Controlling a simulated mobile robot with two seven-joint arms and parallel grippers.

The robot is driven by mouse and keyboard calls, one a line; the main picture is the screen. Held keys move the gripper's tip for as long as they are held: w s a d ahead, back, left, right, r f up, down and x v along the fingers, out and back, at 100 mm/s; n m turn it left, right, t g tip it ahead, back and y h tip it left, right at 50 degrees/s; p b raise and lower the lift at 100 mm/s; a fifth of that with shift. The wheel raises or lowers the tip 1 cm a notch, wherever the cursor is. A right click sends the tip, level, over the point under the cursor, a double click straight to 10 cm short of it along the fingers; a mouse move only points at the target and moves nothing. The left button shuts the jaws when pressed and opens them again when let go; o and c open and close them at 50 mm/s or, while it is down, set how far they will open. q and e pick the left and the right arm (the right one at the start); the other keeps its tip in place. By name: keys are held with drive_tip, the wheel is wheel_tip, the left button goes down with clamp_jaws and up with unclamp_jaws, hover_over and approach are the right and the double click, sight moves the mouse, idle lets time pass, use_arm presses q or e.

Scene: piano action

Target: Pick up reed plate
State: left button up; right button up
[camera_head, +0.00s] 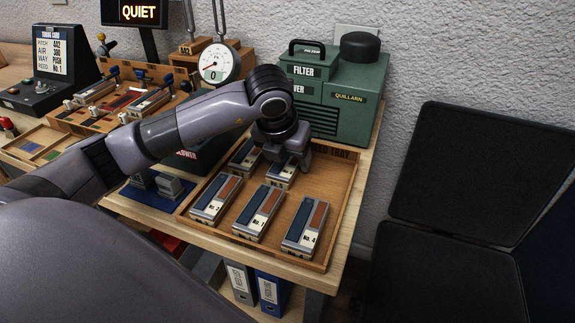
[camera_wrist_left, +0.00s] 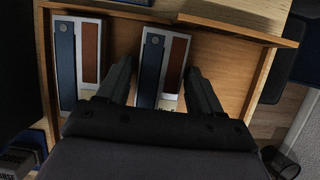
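Several reed plates, each with a blue strip and a brown strip on a pale body, lie in a wooden tray (camera_head: 345,190). Three are in the front row: a left plate (camera_head: 215,199), a middle plate (camera_head: 259,213) and a right plate (camera_head: 305,227). Behind them are a back left plate (camera_head: 243,158) and a back right plate (camera_head: 281,174). My left gripper (camera_head: 287,158) is over the back right plate and partly hides it. In the left wrist view its open fingers (camera_wrist_left: 160,70) stand either side of one plate (camera_wrist_left: 163,55), apparently without gripping it. My right gripper is not in view.
A green filter box (camera_head: 345,95) stands behind the tray. A dial gauge (camera_head: 216,64) and a rack of parts (camera_head: 120,95) are to the left. Small grey blocks on a blue mat (camera_head: 150,195) lie left of the tray. The tray's right back part is bare.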

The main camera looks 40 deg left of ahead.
use_arm(q)
drive_tip(key=c, duration=0.7)
